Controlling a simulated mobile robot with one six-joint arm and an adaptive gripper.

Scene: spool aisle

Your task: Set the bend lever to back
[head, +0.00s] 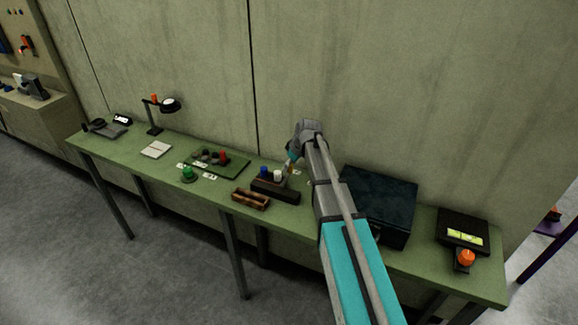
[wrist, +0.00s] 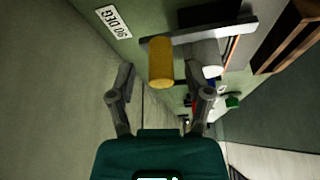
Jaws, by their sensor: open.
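A yellow cylindrical grip (wrist: 160,62), which looks like the bend lever's handle, shows in the wrist view beside a grey metal bar (wrist: 200,32). My gripper (wrist: 164,84) is open, with one finger on each side of the lower end of the grip; I cannot tell if either touches it. In the head view my gripper (head: 292,158) hangs over the dark bender block (head: 277,190), which carries a blue and a white post. The lever is mostly hidden there by my gripper, so its setting is unclear.
A brown wooden tray (head: 250,199) sits just left of the block. A green mat (head: 232,166) with small parts lies further left. A large dark box (head: 379,205) stands to the right. The wall (head: 330,70) rises close behind the bench.

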